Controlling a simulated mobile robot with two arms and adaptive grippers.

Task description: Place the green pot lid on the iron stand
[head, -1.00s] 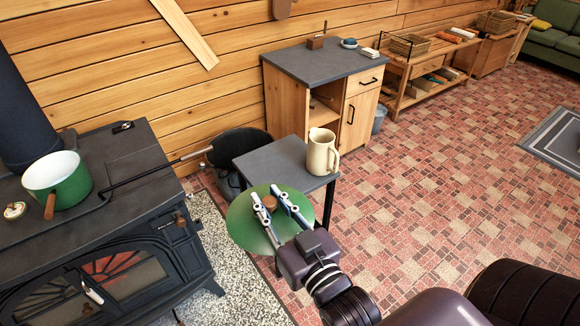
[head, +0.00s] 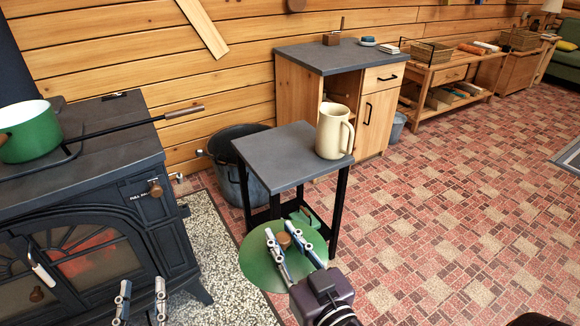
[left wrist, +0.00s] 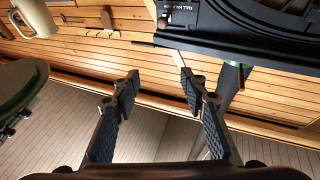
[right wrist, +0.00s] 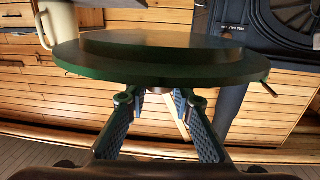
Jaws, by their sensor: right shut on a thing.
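The green pot lid (head: 262,262) is held in front of the small dark-topped table. My right gripper (head: 285,240) is shut on its brown knob, which is partly hidden in the right wrist view, where the lid (right wrist: 160,68) spans the picture above the fingers. The lid's edge also shows in the left wrist view (left wrist: 22,88). The small table (head: 275,155), with a flat grey top and black legs, appears to be the iron stand. The lid is apart from its top and looks lower than it. My left gripper (head: 141,292) is open and empty near the stove front.
A cream jug (head: 329,135) stands at the tabletop's right edge; the left part is bare. The black stove (head: 120,170) is at left with the green pot (head: 30,132) on it. A dark bucket (head: 228,185) stands behind the table. Open brick-patterned floor is at right.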

